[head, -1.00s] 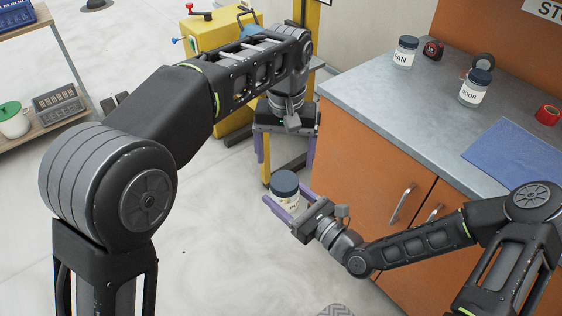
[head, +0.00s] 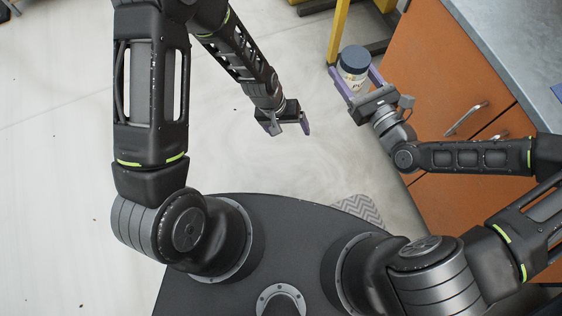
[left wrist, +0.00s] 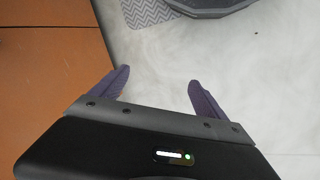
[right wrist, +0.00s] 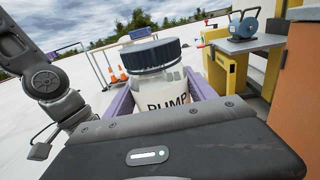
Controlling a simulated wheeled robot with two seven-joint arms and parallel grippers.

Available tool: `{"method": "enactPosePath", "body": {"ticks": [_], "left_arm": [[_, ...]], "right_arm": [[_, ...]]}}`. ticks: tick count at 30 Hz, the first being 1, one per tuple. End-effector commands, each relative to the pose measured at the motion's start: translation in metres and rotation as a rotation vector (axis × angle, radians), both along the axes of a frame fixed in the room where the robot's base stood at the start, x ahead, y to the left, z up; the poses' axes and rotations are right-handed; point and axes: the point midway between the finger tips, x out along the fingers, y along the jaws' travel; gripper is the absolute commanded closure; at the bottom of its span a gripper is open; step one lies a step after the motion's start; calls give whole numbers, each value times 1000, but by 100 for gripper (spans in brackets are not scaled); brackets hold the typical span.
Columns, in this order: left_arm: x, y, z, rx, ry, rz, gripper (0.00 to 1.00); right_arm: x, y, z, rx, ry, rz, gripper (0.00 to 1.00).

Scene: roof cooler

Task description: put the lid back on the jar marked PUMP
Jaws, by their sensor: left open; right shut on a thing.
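The jar marked PUMP (right wrist: 165,93) is clear with a white label and a dark blue lid (right wrist: 151,55) on its top. In the head view the jar (head: 354,80) is upright in my right gripper (head: 354,75), held in the air in front of the orange cabinet. The purple fingers are shut around its sides. The lid (head: 354,59) sits over the jar's mouth; I cannot tell how tightly. My left gripper (head: 288,127) is open and empty above the floor, left of the jar and apart from it. Its spread fingers (left wrist: 160,90) show in the left wrist view.
The orange cabinet (head: 432,85) with a grey worktop (head: 490,30) stands at the right. A yellow stand (right wrist: 225,68) with a blue object (right wrist: 244,25) is behind the jar. A zigzag-patterned mat (head: 358,210) lies near my base. The floor between my arms is clear.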

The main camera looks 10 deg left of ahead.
Motion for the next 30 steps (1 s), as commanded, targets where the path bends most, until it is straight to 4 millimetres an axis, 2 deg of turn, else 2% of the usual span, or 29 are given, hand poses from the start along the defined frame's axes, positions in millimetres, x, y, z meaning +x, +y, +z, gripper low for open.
{"method": "enactPosePath", "body": {"ticks": [1,3,6,9,13,23,26,30], "left_arm": [[-34,2,-18,-17,19,3,15],[-71,-1,-31,-40,22,4,15],[-109,-6,-39,-68,19,6,15],[-130,-10,-40,-87,12,10,15],[-140,-13,-39,-96,7,10,15],[-140,-13,-39,-96,5,10,15],[-139,-12,-39,-95,5,10,15],[-139,-12,-39,-95,5,10,15]], "right_arm": [[0,0,1,1,-1,0,100],[0,0,1,1,-1,0,100],[0,0,1,1,-1,0,100],[0,0,1,1,-1,0,100],[0,0,1,1,-1,0,100],[1,0,2,1,-3,-4,100],[7,-5,5,4,-7,-27,100],[24,-19,14,10,-18,-105,100]]}}
